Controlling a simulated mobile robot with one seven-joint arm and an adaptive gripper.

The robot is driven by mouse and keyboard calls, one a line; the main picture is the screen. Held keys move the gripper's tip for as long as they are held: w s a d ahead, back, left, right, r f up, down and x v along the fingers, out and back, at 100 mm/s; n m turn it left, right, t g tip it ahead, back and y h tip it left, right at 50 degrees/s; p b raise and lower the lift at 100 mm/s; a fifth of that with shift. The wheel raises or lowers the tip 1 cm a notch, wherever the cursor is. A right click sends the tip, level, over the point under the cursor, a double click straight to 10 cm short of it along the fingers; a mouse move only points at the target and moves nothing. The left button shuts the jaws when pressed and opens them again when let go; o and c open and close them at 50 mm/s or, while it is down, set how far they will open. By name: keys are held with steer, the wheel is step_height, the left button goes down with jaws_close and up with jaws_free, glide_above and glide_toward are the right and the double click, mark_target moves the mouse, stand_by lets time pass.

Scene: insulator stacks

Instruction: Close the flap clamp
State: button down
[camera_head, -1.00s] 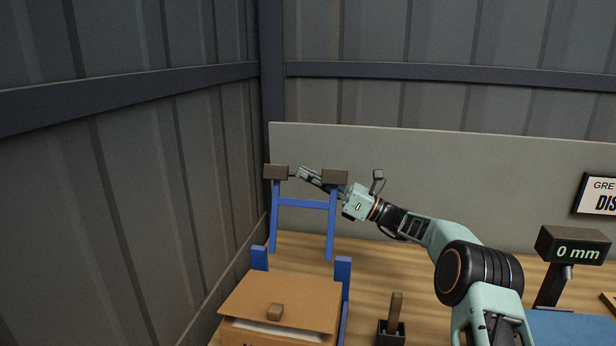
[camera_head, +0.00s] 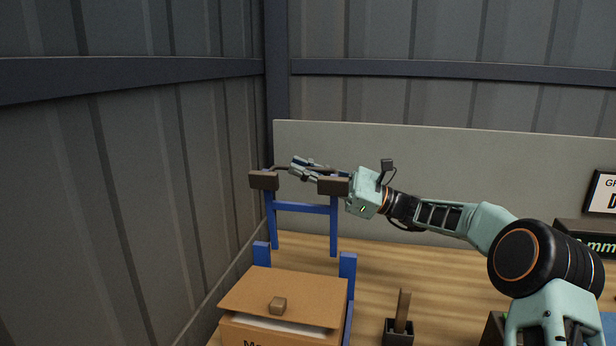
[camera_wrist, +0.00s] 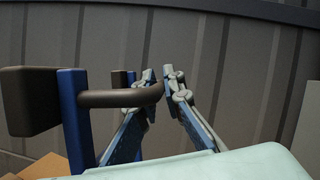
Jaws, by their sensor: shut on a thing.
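The flap clamp is a blue frame (camera_head: 305,208) standing raised behind a cardboard box (camera_head: 270,335), with its lower blue posts (camera_head: 347,270) beside the box. Dark brown pads (camera_head: 264,180) cap its two upper ends. A dark brown bar (camera_wrist: 115,98) runs across its top. My gripper (camera_head: 298,168) reaches in from the right and is shut on this bar; in the wrist view the fingers (camera_wrist: 160,82) meet around its far stretch.
A dark holder with a wooden handle (camera_head: 401,312) stands on the wooden table (camera_head: 385,265) right of the box. A corrugated wall (camera_head: 130,190) is close on the left. A grey panel (camera_head: 480,170) stands behind. A display unit (camera_head: 590,238) is at the right.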

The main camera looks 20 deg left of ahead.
steer(key=s+f+n+g+h+b, duration=0.1)
steer(key=s+f+n+b, duration=0.2)
steer(key=s+n+b, duration=0.1)
steer(key=s+f+n+g+h+b, duration=0.1)
steer(key=s+f+n+b, duration=0.3)
steer(key=s, duration=0.4)
steer(key=s+d+f+n+g+h+b, duration=0.1)
steer(key=s+f+n+h+b, duration=0.2)
steer(key=s+n+b, duration=0.2)
steer(key=shift+s+f+n, duration=0.2)
steer(key=shift+s+n, duration=0.6)
steer(key=shift+n, duration=0.5)
steer(key=shift+s+d+f+n+h+b, duration=0.1)
steer(key=shift+s+f+n+h+b, duration=0.1)
steer(key=shift+s+f+n+b, duration=0.25)
steer(key=shift+s+f+n+h+b, duration=0.15)
steer(key=shift+f+n+h+b, duration=0.1)
steer(key=shift+f+b, duration=0.3)
steer(key=c, duration=2)
jaws_free()
steer(key=shift+c, duration=0.2)
